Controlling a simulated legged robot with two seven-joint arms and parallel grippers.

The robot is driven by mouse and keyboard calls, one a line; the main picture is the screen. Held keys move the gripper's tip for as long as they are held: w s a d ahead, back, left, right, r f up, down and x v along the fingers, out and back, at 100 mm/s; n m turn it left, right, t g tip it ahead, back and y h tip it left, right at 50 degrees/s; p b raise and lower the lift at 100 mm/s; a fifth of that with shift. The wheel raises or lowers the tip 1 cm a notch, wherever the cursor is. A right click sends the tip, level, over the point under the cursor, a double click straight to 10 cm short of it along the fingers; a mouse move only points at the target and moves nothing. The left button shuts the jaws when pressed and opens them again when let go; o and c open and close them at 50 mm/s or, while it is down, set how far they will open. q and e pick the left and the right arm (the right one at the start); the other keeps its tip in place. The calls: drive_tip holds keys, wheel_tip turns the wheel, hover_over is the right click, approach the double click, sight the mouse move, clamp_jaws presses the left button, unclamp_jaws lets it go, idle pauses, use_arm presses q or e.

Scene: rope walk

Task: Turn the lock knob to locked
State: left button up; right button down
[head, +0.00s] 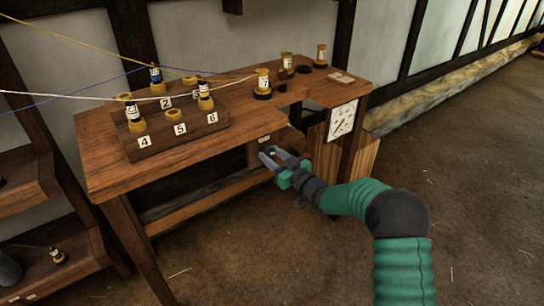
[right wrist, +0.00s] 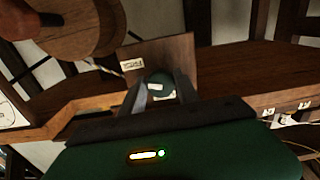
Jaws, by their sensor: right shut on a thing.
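The lock knob is a small dark green round piece on a wooden plate (head: 258,156) below the front edge of the workbench. In the right wrist view the knob (right wrist: 159,78) sits between my two fingers, in front of the plate (right wrist: 177,54). My right gripper (head: 271,156) reaches in from the lower right and is shut on the knob. Its fingers also show in the right wrist view (right wrist: 160,95) and partly hide the knob. A small white label (right wrist: 132,65) is on the plate; its writing is too small to read. My left gripper is not in view.
The wooden workbench (head: 110,178) carries a numbered block (head: 190,133) with several spools and coloured strands running left. Shelves (head: 25,190) stand at the left. The floor (head: 470,200) at the right is clear.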

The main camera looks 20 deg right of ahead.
drive_tip(key=n+b, duration=0.1)
drive_tip(key=n, duration=0.4)
drive_tip(key=shift+b, duration=0.4)
drive_tip(key=n+b, duration=0.2)
drive_tip(key=n, duration=0.3)
drive_tip(key=shift+f+n+b, duration=0.1)
drive_tip(key=shift+n+b, duration=0.2)
drive_tip(key=shift+b, duration=0.1)
drive_tip(key=n+b, duration=0.4)
drive_tip(key=n, duration=0.2)
drive_tip(key=shift+f, duration=0.1)
drive_tip(key=n+b, duration=0.2)
drive_tip(key=n, duration=0.1)
drive_tip(key=shift+b, duration=0.35)
drive_tip(key=shift+n+b, duration=0.55)
drive_tip(key=shift+n, duration=0.45)
